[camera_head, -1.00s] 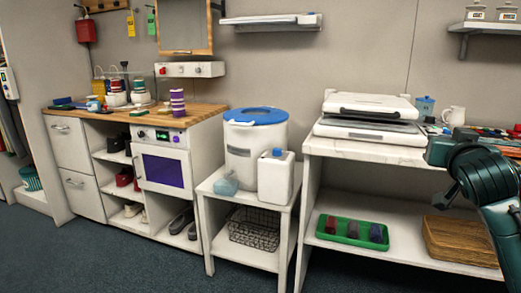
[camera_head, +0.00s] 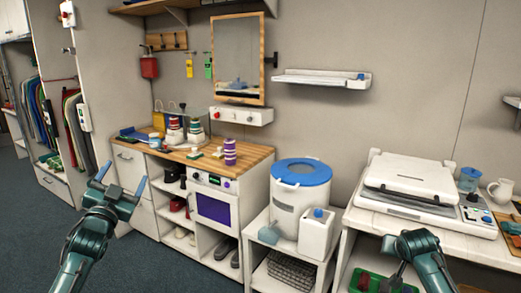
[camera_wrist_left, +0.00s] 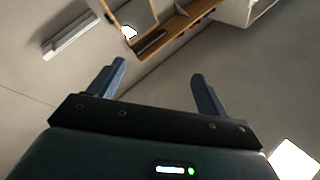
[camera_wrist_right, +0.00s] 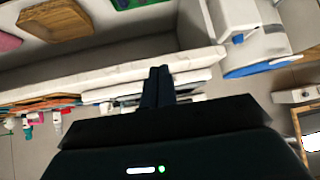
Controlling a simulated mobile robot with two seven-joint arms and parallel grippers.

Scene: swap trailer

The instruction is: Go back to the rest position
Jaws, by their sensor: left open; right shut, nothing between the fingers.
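My left gripper (camera_head: 122,181) is raised at the left of the head view, in front of the wooden-topped counter. Its two blue fingers stand apart with nothing between them, and they also show spread in the left wrist view (camera_wrist_left: 160,82). My right arm is at the lower right of the head view, in front of the right-hand bench; its fingertips are hard to make out there. In the right wrist view my right gripper (camera_wrist_right: 157,82) has its fingers together and empty.
A counter with a wooden top (camera_head: 250,155) stands at centre left. A white drum with a blue lid (camera_head: 302,172) and a white canister (camera_head: 316,233) stand on a low stand. A white press-like machine (camera_head: 410,180) sits on the right bench. Open floor (camera_head: 40,225) lies at left.

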